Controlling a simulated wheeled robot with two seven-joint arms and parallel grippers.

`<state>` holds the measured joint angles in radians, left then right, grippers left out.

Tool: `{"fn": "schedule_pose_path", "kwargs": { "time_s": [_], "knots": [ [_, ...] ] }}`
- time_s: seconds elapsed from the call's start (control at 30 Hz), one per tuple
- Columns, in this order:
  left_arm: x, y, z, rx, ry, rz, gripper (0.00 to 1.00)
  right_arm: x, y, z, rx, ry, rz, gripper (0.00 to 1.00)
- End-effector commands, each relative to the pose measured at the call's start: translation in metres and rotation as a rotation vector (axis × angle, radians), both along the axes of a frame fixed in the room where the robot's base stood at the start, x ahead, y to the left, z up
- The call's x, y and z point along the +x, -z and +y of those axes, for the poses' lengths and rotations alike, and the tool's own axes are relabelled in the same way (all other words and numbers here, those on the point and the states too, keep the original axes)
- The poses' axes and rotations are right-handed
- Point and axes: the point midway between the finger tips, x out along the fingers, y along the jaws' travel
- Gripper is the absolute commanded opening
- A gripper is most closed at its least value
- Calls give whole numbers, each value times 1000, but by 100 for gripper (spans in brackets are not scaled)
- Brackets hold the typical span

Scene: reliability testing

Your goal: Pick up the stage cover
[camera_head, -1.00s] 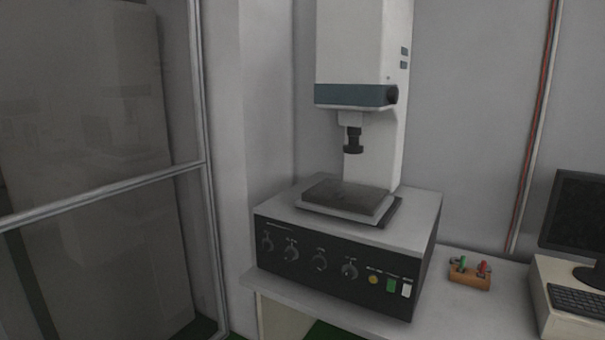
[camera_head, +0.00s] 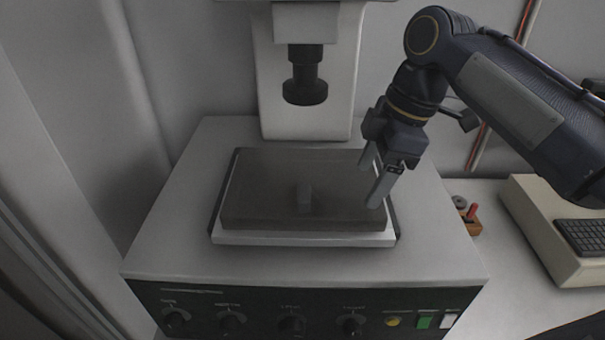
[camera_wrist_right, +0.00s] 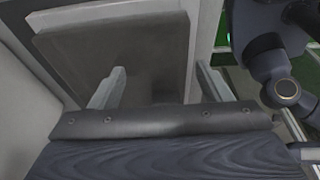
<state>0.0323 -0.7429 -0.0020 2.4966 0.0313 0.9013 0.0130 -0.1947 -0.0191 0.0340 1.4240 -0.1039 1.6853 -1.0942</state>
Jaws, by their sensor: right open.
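The stage cover (camera_head: 265,190) is a flat, dark grey-brown rectangular plate. My right gripper (camera_head: 370,184) is open and empty, pointing down at the cover's right side. In the right wrist view the gripper's two fingers (camera_wrist_right: 160,88) are spread apart, with the cover (camera_wrist_right: 80,60) beyond them. I cannot tell whether a fingertip touches the cover. My left gripper is not in view.
The test machine's column and dark round head (camera_head: 305,90) stand behind and above the cover. Knobs and buttons line the machine's front panel (camera_head: 260,312). A small orange block (camera_head: 472,226) and a beige computer with a keyboard (camera_head: 585,237) are to the right.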

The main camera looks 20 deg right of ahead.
Motion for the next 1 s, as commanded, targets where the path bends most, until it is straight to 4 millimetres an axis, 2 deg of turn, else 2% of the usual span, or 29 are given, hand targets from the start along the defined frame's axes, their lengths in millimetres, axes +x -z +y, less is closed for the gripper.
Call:
{"fn": "schedule_pose_path", "kwargs": {
  "time_s": [0.1, 0.2, 0.47, 0.7, 0.8, 1.0],
  "knots": [
    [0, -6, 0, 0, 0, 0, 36, 6, -1, 25, -1, -6, 2, 71],
    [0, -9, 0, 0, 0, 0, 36, 12, -1, 42, 0, -3, 3, 71],
    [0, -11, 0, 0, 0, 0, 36, 18, 0, 62, 0, 2, 1, 71],
    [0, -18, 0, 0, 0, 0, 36, 27, 2, 97, -1, 1, 1, 71],
    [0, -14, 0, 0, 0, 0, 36, 27, 20, 98, -1, 5, 3, 71],
    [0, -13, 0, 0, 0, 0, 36, 29, 30, 101, 1, 5, 0, 71]
  ]
}}
